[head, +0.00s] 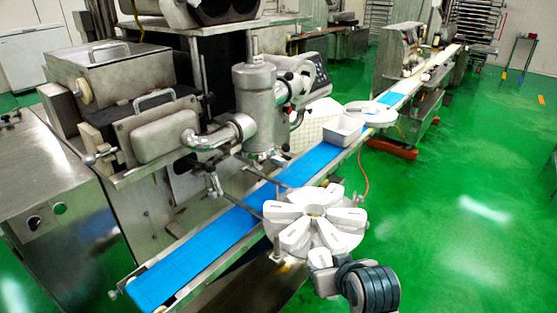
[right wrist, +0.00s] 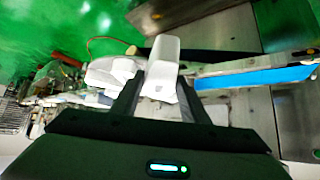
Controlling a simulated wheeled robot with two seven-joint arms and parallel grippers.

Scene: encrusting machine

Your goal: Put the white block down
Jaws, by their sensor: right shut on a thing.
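Several white blocks lie in a ring, like wedges, on a round plate (head: 352,240) beside the blue conveyor in the head view. In the right wrist view the right gripper (right wrist: 158,84) is shut on a white block (right wrist: 163,58), which sticks out beyond the fingertips. I cannot tell whether the held block touches the plate. My left gripper is not in view.
The blue conveyor belt (head: 200,252) runs diagonally behind the plate. A metal machine (head: 255,105) with nozzle and pipes stands over it. A white bin (head: 343,131) and a round white tray (head: 371,112) sit farther along. Green floor (head: 470,210) is clear at right.

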